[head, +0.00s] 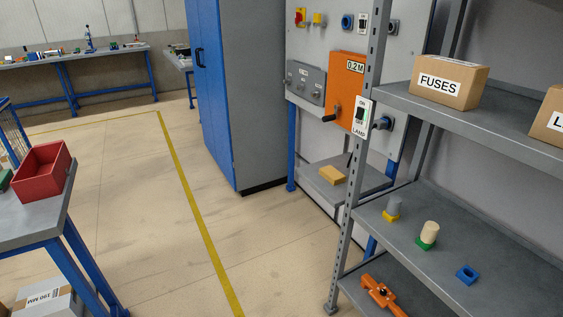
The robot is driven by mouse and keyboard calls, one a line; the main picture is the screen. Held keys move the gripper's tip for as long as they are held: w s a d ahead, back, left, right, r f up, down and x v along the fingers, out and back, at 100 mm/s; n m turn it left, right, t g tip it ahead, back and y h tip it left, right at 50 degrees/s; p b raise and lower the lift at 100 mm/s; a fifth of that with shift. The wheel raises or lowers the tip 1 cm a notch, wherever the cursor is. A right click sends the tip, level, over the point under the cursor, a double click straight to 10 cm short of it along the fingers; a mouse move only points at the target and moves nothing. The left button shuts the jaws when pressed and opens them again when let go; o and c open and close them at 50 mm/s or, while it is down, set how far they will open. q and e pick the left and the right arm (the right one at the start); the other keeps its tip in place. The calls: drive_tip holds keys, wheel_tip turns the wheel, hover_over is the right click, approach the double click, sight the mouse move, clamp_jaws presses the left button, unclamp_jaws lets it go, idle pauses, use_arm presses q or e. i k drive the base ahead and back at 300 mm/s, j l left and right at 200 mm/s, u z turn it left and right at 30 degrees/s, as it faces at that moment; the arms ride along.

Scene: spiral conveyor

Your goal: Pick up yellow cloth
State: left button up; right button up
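A small folded yellow-tan item (332,175), which may be the yellow cloth, lies on a low grey shelf (362,176) under the control panel. It is small in the head view, so I cannot tell surely whether it is cloth. Nothing touches it. Neither of my grippers is in view.
A grey rack (480,121) stands at the right, with a FUSES box (448,82) above and small coloured parts (428,235) below. A blue cabinet (212,90) stands left of the panel. A table with a red bin (42,172) is at left. The floor between is clear.

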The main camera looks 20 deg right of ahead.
sight(334, 177)
drive_tip(key=i+j, duration=0.1)
drive_tip(key=i, duration=0.4)
drive_tip(key=i+z, duration=0.1)
drive_tip(key=i, duration=0.35)
drive_tip(key=i+j, duration=0.15)
drive_tip(key=i, duration=0.35)
drive_tip(key=z, duration=0.05)
